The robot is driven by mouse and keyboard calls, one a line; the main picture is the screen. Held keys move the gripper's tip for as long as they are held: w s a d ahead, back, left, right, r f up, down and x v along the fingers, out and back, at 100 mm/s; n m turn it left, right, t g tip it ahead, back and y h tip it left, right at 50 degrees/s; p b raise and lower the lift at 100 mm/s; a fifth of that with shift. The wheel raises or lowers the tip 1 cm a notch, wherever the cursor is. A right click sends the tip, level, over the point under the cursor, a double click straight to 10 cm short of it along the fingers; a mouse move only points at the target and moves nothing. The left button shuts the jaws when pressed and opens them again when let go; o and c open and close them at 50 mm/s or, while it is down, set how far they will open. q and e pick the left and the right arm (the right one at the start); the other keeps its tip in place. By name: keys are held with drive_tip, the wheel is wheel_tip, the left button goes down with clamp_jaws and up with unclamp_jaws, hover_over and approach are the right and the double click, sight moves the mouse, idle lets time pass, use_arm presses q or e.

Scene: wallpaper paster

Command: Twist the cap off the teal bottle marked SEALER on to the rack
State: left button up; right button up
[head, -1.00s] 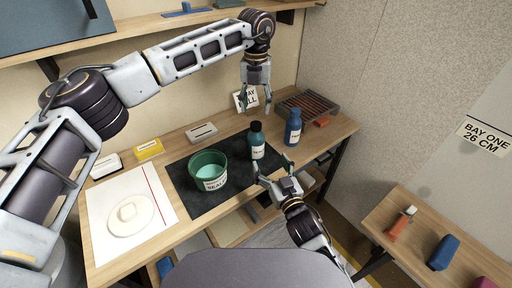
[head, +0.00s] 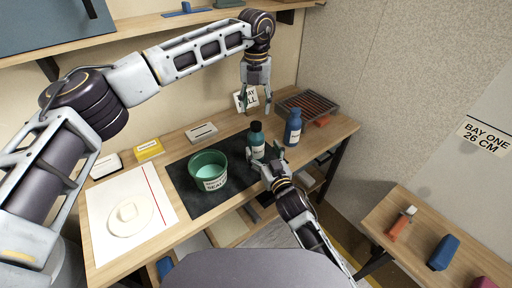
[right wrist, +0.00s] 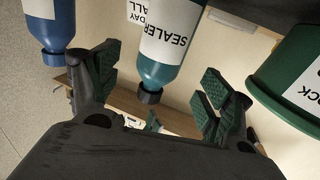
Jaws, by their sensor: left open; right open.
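The teal bottle marked SEALER (head: 256,141) stands upright on the dark mat (head: 185,175), its dark cap (head: 256,126) on. In the right wrist view the bottle (right wrist: 166,50) appears upside down, with the cap (right wrist: 150,97) pointing down. My right gripper (head: 266,156) is open, close in front of the bottle; its fingers (right wrist: 153,78) spread either side of it with gaps, apparently not touching. My left gripper (head: 256,108) is open and empty, pointing down above and behind the bottle. The dark rack with reddish slats (head: 307,106) sits at the bench's back right corner.
A blue bottle (head: 293,128) stands just right of the teal one; it also shows in the right wrist view (right wrist: 50,25). A green bucket (head: 208,173) stands to the left. A red-orange block (head: 323,120) lies by the rack. A small sign (head: 245,99) stands behind.

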sight(259, 144)
drive_tip(key=shift+x, duration=3.4)
drive_tip(key=shift+c, duration=0.5)
clamp_jaws()
